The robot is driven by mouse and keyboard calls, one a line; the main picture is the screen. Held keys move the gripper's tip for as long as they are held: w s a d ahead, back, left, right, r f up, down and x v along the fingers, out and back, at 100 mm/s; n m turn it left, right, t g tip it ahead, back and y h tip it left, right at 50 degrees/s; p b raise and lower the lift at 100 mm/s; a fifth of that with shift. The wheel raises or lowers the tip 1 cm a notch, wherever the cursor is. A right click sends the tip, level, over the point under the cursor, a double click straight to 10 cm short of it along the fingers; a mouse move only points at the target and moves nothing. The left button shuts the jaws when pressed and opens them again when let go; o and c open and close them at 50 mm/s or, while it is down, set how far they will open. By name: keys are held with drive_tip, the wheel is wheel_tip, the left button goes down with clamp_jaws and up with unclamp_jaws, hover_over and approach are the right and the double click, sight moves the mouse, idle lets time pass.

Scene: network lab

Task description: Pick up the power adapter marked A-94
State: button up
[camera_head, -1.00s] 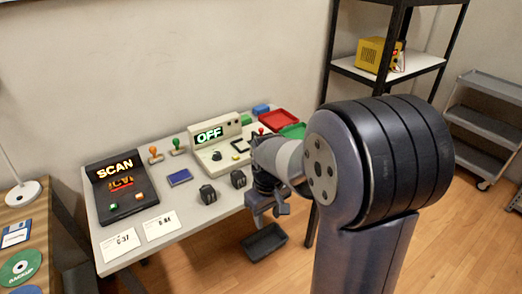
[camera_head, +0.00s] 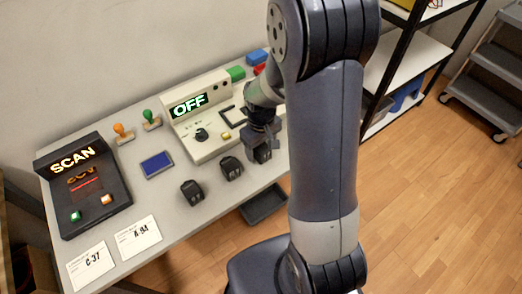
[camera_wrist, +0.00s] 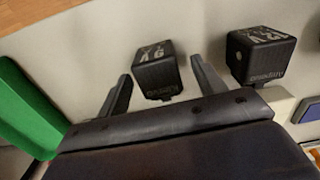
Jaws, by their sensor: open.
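Several black power adapters are in a row along the table's front: one at left (camera_head: 192,193), one in the middle (camera_head: 231,168) and one at right (camera_head: 263,154) by my gripper (camera_head: 262,143). In the wrist view my gripper (camera_wrist: 161,75) is open, its fingers on either side of an adapter with white "9V"-like print (camera_wrist: 156,72). Whether they touch it I cannot tell. Another adapter, marked "12V" (camera_wrist: 262,54), is to the right of the fingers. I cannot read A-94 on any adapter. A white card (camera_head: 138,236) reads "A-94".
A "C-37" card (camera_head: 91,266), SCAN device (camera_head: 85,185), blue pad (camera_head: 157,165), two stamps (camera_head: 123,133) and an OFF device (camera_head: 205,115) occupy the table. A green tray (camera_wrist: 28,110) is left in the wrist view. A dark bin (camera_head: 263,206) is below the table's front edge.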

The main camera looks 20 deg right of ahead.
drive_tip(key=shift+f, duration=0.25)
drive_tip(key=shift+c, duration=0.5)
drive_tip(key=c, duration=1.1)
